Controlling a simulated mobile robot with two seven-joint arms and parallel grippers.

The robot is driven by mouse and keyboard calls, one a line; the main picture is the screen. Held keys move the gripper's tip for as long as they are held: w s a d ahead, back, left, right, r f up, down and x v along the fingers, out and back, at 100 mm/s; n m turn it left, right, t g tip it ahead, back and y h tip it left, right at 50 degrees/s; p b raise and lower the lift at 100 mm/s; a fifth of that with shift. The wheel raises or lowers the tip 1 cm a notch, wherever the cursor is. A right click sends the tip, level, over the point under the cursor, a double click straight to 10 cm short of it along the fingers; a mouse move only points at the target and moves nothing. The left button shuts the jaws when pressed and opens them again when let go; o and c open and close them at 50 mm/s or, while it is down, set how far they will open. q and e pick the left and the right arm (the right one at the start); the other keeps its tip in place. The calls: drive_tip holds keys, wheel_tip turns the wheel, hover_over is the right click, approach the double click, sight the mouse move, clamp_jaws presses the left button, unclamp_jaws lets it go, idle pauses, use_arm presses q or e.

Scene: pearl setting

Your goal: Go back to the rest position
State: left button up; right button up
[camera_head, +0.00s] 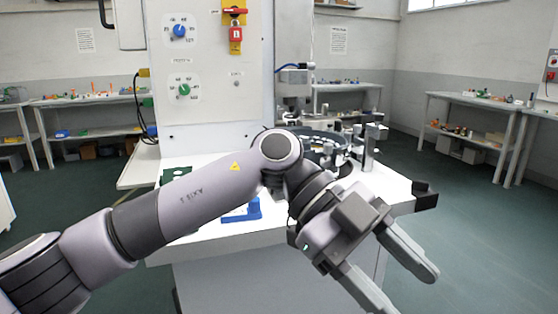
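My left arm comes in from the left and reaches across the front of the white machine table (205,238). My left gripper (408,290) is at the lower right, in front of the table's right corner. Its two fingers are spread apart, pointing down and right, and nothing shows between them. My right gripper does not show in the view.
A white control panel (205,105) with a blue knob (179,31), a green knob (184,90) and a red padlock (235,34) rises behind the table. A blue fixture (242,212) lies partly behind my arm. Side benches (490,105) stand far back. Floor at right is clear.

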use_arm(q)
drive_tip(key=w+a+f+n+t+h, duration=0.1)
drive_tip(key=w+a+n+t+h, duration=0.25)
drive_tip(key=n+t+h, duration=0.4)
drive_tip(key=w+a+f+n+t+h, duration=0.2)
drive_tip(key=w+n+t+h, duration=0.35)
drive_tip(key=t+h, duration=0.2)
drive_tip(key=w+a+f+n+t+y, duration=0.2)
drive_tip(key=a+f+n+t+y, duration=0.8)
drive_tip(key=f+n+t+y, duration=0.15)
drive_tip(key=s+a+f+n+g+y, duration=0.25)
drive_tip(key=a+f+y, duration=0.2)
drive_tip(key=f, duration=0.35)
drive_tip(key=s+a+f+n+g+y, duration=0.1)
drive_tip(key=s+a+f+y, duration=0.3)
drive_tip(key=f, duration=0.5)
drive_tip(key=s+a+f+g+y, duration=0.2)
drive_tip(key=s+a+f+g, duration=0.3)
drive_tip(key=s+a+f, duration=0.5)
wheel_tip(320, 180, up, 16)
drive_tip(key=d+p, duration=0.1)
drive_tip(key=p, duration=1.6)
drive_tip(key=shift+s+d+p, duration=0.25)
drive_tip(key=shift+s+p, duration=0.05)
drive_tip(key=shift+s, duration=0.05)
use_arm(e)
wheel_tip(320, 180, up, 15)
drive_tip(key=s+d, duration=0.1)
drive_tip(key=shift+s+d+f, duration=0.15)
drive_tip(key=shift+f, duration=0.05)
